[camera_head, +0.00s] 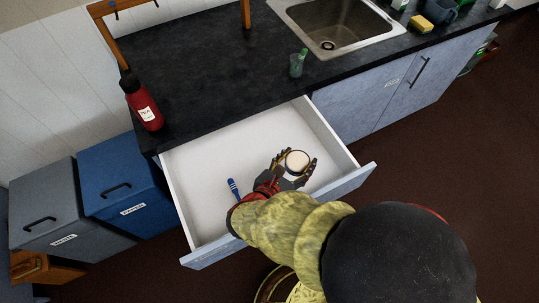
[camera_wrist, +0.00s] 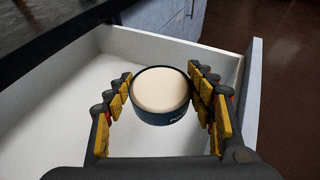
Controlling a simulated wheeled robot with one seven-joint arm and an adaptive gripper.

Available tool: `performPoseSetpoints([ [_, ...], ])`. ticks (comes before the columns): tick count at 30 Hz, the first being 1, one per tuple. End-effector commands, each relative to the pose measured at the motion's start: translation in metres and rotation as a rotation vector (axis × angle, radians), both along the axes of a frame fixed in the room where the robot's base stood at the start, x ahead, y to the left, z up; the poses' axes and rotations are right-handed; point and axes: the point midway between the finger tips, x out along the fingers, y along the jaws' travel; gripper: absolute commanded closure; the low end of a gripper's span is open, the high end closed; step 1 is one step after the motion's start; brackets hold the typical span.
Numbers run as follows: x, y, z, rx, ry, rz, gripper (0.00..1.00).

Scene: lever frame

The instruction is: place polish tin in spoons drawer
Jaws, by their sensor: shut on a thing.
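The polish tin (camera_head: 297,161) is round, dark-sided with a cream top. It is held between the fingers of my gripper (camera_head: 294,163), over the open drawer (camera_head: 205,160). In the wrist view the tin (camera_wrist: 160,92) sits upright between the yellow-padded fingers of my gripper (camera_wrist: 164,98), with lettering on its dark side. The white drawer interior (camera_wrist: 75,125) shows below and around it. The tin appears above the drawer floor; the exact height is hard to tell. No label is readable on the drawer, and my arm hides part of its front.
A blue-handled brush-like item (camera_head: 233,188) lies in the drawer, left of my gripper. A red bottle (camera_head: 143,103) stands on the dark counter (camera_head: 200,60) near its edge, and a small cup (camera_head: 297,65) stands near the sink (camera_head: 335,25). Labelled bins (camera_head: 122,185) stand at left.

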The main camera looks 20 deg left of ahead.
Motion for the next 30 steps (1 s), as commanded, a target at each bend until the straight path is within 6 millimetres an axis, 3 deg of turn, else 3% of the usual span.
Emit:
performPoseSetpoints([
  [9,0.067,0.02,-0.034,0.0,-0.001,-0.004,0.83],
  [15,0.097,0.031,-0.066,-0.001,-0.001,-0.003,0.83],
  [26,0.118,0.039,-0.088,0.002,-0.001,-0.001,0.83],
  [30,0.123,0.041,-0.106,-0.001,0.0,-0.001,0.83],
])
